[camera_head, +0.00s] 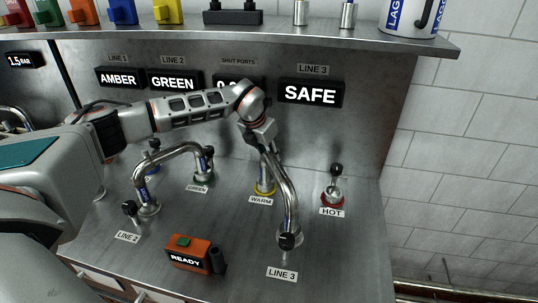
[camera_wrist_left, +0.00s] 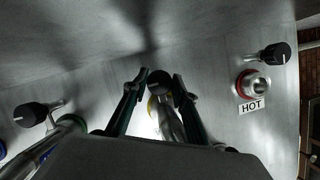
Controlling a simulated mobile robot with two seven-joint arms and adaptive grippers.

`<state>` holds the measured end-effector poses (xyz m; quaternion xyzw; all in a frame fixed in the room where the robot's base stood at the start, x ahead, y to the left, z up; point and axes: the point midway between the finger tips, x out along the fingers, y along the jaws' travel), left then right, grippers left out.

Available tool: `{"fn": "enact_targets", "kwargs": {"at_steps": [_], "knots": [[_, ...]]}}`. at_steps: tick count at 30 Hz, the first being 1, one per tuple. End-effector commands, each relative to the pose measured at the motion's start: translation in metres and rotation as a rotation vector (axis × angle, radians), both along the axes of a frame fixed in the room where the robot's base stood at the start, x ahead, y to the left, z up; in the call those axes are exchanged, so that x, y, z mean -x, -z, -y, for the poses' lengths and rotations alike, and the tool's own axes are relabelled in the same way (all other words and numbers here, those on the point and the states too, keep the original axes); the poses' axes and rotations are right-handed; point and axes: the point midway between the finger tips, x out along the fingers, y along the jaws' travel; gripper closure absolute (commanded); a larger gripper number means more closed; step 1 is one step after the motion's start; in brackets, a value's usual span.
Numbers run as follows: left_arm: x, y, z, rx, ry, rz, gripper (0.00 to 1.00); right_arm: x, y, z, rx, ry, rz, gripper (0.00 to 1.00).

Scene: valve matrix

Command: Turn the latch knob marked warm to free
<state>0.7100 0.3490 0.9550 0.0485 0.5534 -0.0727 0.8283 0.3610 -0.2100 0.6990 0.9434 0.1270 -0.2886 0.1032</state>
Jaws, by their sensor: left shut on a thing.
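The warm port, with its yellow ring (camera_head: 264,190) and WARM label (camera_head: 261,200), is at the middle of the steel counter. The curved Line 3 pipe (camera_head: 288,190) runs between it and the front base. In the wrist view a black knob (camera_wrist_left: 160,82) sits between the fingers of my left gripper (camera_wrist_left: 162,78), above the yellow ring. The gripper is shut on this knob. In the head view my left gripper (camera_head: 262,146) comes down over the warm port and hides the knob.
The hot port (camera_head: 332,198), with a red ring and black knob, stands open to the right. The Line 2 pipe (camera_head: 170,158) arches to the green port (camera_head: 204,178) at left. An orange READY box (camera_head: 190,253) is in front. A SAFE display (camera_head: 311,93) hangs behind.

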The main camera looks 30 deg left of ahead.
Motion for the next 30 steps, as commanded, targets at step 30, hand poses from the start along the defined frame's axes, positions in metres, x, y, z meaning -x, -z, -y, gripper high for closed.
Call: {"fn": "enact_targets", "kwargs": {"at_steps": [30], "knots": [[-0.001,0.0,0.004,-0.001,-0.821,0.001,0.95,-0.004,0.007,-0.009,-0.012,-0.015,0.02,1.0]]}}
